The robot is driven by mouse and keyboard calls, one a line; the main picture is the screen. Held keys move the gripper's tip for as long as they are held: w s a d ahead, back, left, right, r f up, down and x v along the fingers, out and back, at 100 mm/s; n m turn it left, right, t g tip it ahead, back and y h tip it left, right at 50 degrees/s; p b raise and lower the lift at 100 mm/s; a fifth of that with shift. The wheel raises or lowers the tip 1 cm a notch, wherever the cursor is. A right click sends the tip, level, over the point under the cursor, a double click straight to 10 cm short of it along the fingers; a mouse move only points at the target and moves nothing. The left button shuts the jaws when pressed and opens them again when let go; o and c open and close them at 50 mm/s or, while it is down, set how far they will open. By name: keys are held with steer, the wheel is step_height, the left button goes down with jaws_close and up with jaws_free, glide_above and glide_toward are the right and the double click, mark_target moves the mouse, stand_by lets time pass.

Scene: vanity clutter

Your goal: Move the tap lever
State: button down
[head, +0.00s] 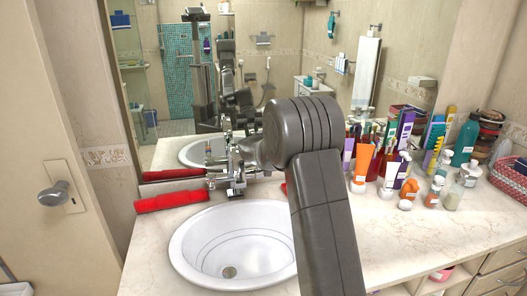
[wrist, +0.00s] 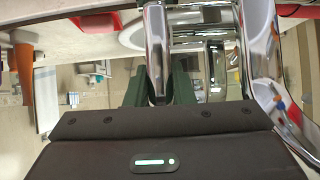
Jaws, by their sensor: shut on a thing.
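The chrome tap (head: 236,184) stands behind the white oval basin (head: 205,262) in the head view. In the wrist view its lever (wrist: 156,38) is a shiny upright bar, and a thick chrome tube (wrist: 260,60) of the tap curves down on the right. My gripper (wrist: 160,84) has its dark green fingers on both sides of the lever's end and is shut on it. In the head view my arm reaches over the basin's right side, and my gripper's fingers are hard to make out beside the tap.
A red folded towel (head: 172,200) lies left of the tap. Several bottles and tubes, among them an orange tube (head: 363,162), crowd the counter (head: 420,235) right of my arm. A large mirror (head: 290,60) rises behind the tap. The counter's front right is clear.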

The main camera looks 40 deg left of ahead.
steer(key=shift+r, duration=0.1)
steer(key=c, duration=1.2)
jaws_free()
steer(key=shift+c, duration=0.2)
steer(key=b+v, duration=0.3)
steer(key=v, duration=1)
steer(key=shift+s+d+r, duration=0.15)
steer(key=shift+s+d, duration=0.05)
steer(key=shift+d, duration=0.05)
steer(key=p+x, duration=0.3)
steer(key=x, duration=1)
steer(key=shift+w+a+f, duration=0.2)
steer(key=shift+w+a, duration=0.05)
